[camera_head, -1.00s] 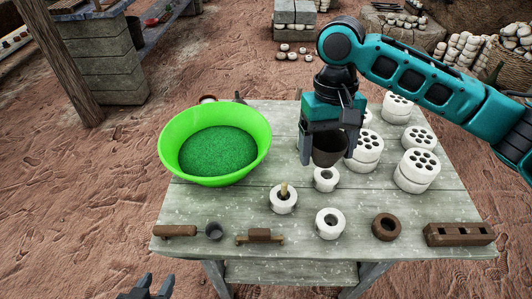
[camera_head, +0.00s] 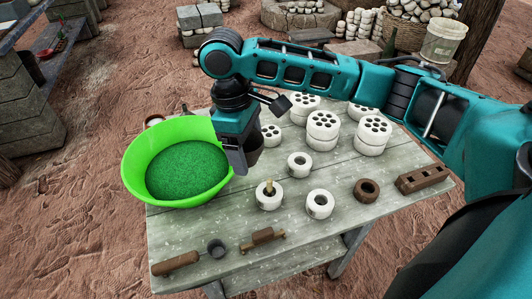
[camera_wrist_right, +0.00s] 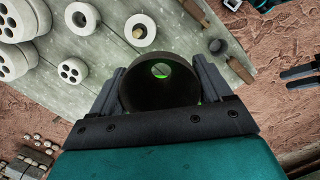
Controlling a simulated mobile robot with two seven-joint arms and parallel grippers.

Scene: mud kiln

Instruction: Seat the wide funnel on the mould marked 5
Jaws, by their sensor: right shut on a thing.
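My right gripper (camera_head: 240,160) is shut on the dark wide funnel (camera_head: 254,148), which it holds beside the right rim of the green bowl. In the right wrist view the funnel (camera_wrist_right: 160,88) sits between both fingers, and green shows through its hole. White ring moulds stand on the table: one at the back (camera_head: 299,165), one with a wooden plug (camera_head: 269,196) and one at the front right (camera_head: 320,204). I cannot read a 5 on any of them. My left gripper (camera_wrist_right: 299,77) shows at the right edge of the right wrist view, its fingers apart and empty.
The bright green bowl (camera_head: 135,177) holds green grains. A brown ring (camera_head: 367,190), a brown block with holes (camera_head: 424,178), a wooden-handled scoop (camera_head: 178,262) and a small wooden tool (camera_head: 262,237) lie along the front. White multi-hole pieces (camera_head: 323,128), some stacked, stand behind.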

